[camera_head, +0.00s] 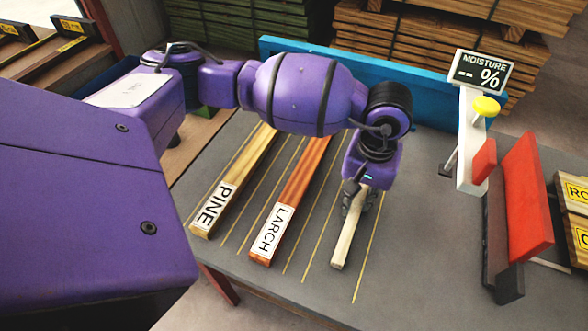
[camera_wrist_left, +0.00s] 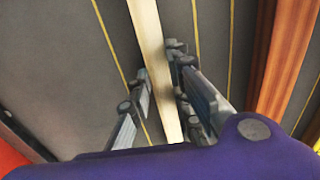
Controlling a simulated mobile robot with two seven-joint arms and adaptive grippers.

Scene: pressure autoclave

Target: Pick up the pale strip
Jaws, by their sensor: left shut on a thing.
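The pale strip (camera_head: 348,236) lies on the grey table, right of the two labelled strips, with its near end towards the table's front edge. My left gripper (camera_head: 359,202) is over its middle, pointing down, with its fingers on both sides of it. In the left wrist view the pale strip (camera_wrist_left: 152,50) runs between the two fingers of my left gripper (camera_wrist_left: 160,88), which is shut on it. Its far part is hidden behind my gripper and arm in the head view. I cannot tell whether it is clear of the table. My right gripper is not in view.
A brown strip labelled PINE (camera_head: 235,180) and a reddish strip labelled LARCH (camera_head: 292,200) lie to the left. A moisture meter sign (camera_head: 484,72) and a red block (camera_head: 525,195) stand at the right. A blue board (camera_head: 440,96) borders the table's back.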

